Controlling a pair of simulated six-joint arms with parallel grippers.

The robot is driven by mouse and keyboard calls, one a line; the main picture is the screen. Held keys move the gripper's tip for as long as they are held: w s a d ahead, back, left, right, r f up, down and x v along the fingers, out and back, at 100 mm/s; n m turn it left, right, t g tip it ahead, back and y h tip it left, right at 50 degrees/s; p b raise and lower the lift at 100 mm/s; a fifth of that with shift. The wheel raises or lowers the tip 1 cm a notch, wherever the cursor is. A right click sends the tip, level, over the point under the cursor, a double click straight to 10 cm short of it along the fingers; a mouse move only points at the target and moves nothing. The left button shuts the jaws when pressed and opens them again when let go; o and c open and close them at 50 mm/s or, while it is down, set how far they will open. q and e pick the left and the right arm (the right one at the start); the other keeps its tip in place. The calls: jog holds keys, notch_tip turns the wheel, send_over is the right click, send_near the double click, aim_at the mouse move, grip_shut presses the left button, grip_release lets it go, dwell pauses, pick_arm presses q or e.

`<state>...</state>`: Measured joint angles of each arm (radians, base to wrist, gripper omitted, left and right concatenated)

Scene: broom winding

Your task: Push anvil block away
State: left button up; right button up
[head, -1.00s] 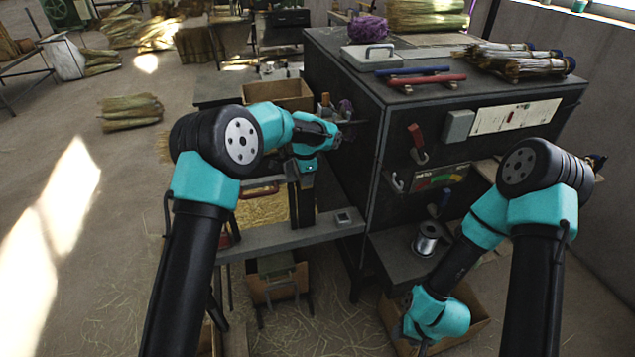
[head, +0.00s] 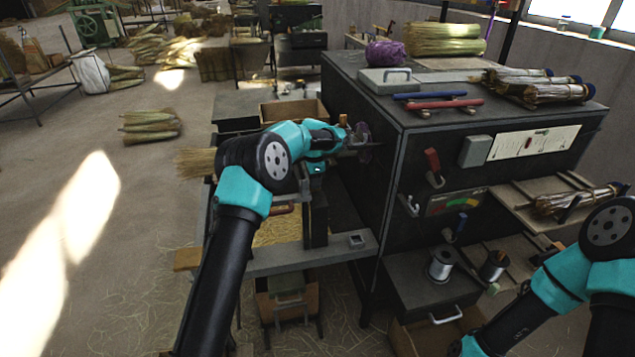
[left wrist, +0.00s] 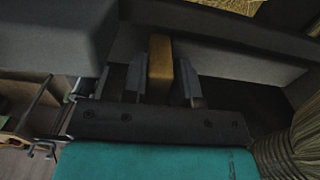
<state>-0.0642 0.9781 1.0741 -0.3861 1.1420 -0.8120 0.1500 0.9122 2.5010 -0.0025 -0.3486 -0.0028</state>
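A tan wooden block (left wrist: 160,68), which I take to be the anvil block, stands between the two dark fingers of my left gripper (left wrist: 162,88) in the left wrist view. Narrow dark gaps show between it and the fingers, so the gripper looks open around it. In the head view my left gripper (head: 352,145) is beside the left side of the black machine (head: 385,160). A small tan upright piece (head: 343,119) shows there, perhaps the same block. My right arm is at the lower right, and its gripper is outside the frame.
A grey bench (head: 310,256) runs below my left arm, with a wooden end piece (head: 187,259) at its left. A cardboard box (head: 293,111) is behind the gripper. A wire spool (head: 440,264) sits on the machine's lower shelf. Straw bundles (head: 150,126) lie on the floor.

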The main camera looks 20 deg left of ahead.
pick_arm(q)
jog(key=o, duration=0.4)
jog(key=shift+w, duration=0.1)
notch_tip(320, 180, up, 17)
jog(key=shift+a+r, duration=0.1)
jog(key=shift+r, duration=0.1)
dwell(0.5)
jog(key=shift+f, duration=0.1)
